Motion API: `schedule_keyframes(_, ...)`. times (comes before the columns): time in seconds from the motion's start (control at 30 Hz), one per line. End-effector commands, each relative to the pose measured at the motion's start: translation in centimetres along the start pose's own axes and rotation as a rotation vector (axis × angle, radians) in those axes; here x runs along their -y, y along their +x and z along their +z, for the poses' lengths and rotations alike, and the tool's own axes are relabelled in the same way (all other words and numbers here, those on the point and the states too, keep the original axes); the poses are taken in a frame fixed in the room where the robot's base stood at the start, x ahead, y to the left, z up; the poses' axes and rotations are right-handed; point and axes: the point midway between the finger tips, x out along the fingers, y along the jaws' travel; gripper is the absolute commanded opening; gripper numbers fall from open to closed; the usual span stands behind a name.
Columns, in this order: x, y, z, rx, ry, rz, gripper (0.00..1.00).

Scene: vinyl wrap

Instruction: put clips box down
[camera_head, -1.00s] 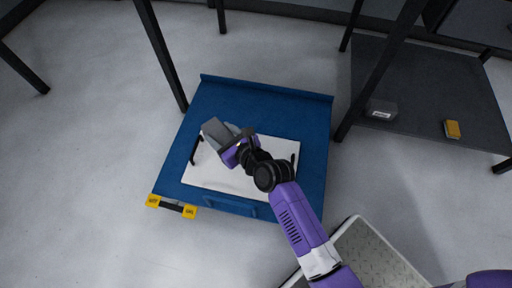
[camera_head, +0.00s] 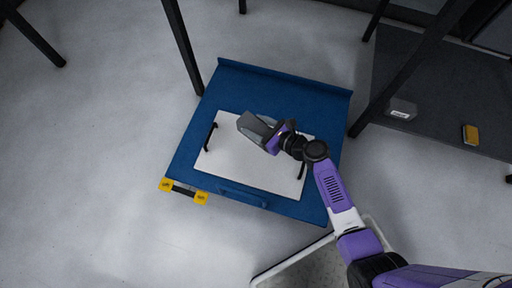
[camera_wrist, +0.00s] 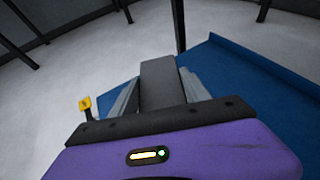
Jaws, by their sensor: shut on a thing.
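The white board (camera_head: 235,168) has a black handle at each end. It lies on the blue cart top (camera_head: 300,94).
A yellow-ended cart handle (camera_head: 183,191) sticks out at the lower left. A dark shelf (camera_head: 440,85) at the right carries a grey box (camera_head: 402,109) and a yellow item (camera_head: 470,134). A black post (camera_head: 182,45) stands behind the cart. The blue top has bare room around the board.

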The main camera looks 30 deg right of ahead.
Motion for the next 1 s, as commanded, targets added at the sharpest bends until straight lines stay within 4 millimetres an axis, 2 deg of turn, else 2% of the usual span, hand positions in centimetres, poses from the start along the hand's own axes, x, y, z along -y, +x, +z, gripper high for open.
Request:
schedule_keyframes(0.03, 0.0, 0.9, -2.1, -0.001, 0.001, 0.000, 0.06)
schedule_keyframes(0.4, 0.1, 4.0, -9.5, 0.001, 0.002, -0.002, 0.06)
schedule_keyframes(0.5, 0.1, 4.4, -10.7, 0.000, 0.001, -0.002, 0.06)
schedule_keyframes(0.77, 0.1, 4.9, -11.8, 0.000, 0.000, -0.002, 0.06)
schedule_keyframes(1.0, 0.1, 6.2, -14.8, 0.000, 0.000, -0.002, 0.06)
